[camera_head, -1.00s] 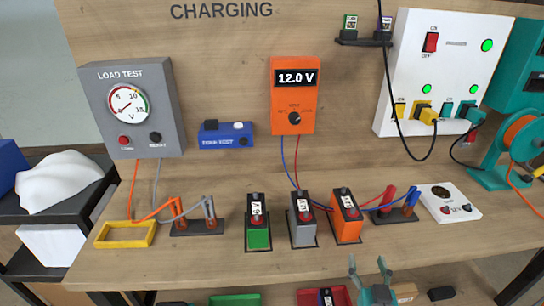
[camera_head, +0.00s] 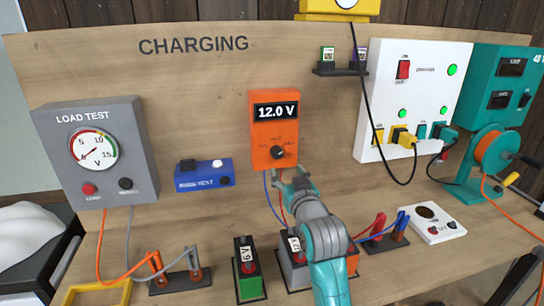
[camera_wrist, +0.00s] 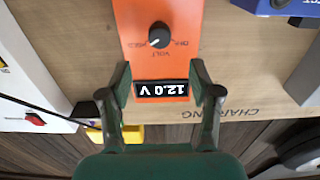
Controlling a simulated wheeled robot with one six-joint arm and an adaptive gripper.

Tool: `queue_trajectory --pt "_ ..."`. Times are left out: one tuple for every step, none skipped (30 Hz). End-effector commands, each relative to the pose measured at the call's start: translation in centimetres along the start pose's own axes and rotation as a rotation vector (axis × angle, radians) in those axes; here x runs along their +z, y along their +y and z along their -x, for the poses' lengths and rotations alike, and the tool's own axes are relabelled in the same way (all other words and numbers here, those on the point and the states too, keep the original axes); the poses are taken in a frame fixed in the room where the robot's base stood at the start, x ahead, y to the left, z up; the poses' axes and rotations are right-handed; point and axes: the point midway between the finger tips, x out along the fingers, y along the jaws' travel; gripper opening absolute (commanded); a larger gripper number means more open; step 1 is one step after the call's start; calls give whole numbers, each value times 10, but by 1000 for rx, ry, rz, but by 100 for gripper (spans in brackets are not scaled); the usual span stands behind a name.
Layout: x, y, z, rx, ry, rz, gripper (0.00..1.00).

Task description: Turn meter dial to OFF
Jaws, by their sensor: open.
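The orange meter (camera_head: 276,108) is mounted on the wooden back panel, and its display (camera_head: 276,111) reads 12.0 V. Its black round dial (camera_head: 278,152) sits low on the face; small labels around it are too small to read surely. My gripper (camera_head: 288,180) is open and empty, just below the dial in the head view, with a gap to it. In the wrist view the meter (camera_wrist: 145,60) appears upside down, with the dial (camera_wrist: 159,35) beyond my open fingers (camera_wrist: 160,84) and the display between them. The exact dial setting is unclear.
Battery blocks stand below the meter: a green one (camera_head: 248,277) and others partly hidden by my arm. A blue tester (camera_head: 205,175) and grey load tester (camera_head: 97,150) are to the left. A white charger panel (camera_head: 412,95) with a hanging black cable is to the right.

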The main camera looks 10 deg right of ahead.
Motion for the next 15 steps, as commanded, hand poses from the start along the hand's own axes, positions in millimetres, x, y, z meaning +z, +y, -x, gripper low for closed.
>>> queue_trajectory --pt "0 0 -6 0 0 0 63" --pt "-1 0 -11 0 1 0 63" --pt "0 0 -17 0 0 0 63" --pt "0 0 -22 0 -1 0 63" --pt "0 0 -28 0 -1 0 63" --pt "-1 0 -35 0 1 0 63" --pt "0 0 -41 0 -1 0 63" --pt "0 0 -46 0 0 0 63" --pt "0 0 -53 0 0 0 63" --pt "0 0 -58 0 0 0 63" --pt "0 0 -63 0 0 0 63" --pt "0 0 -70 0 0 0 63" --pt "0 0 -74 0 0 0 63" --pt "0 0 -78 0 0 0 63" --pt "0 0 -82 0 0 0 63"
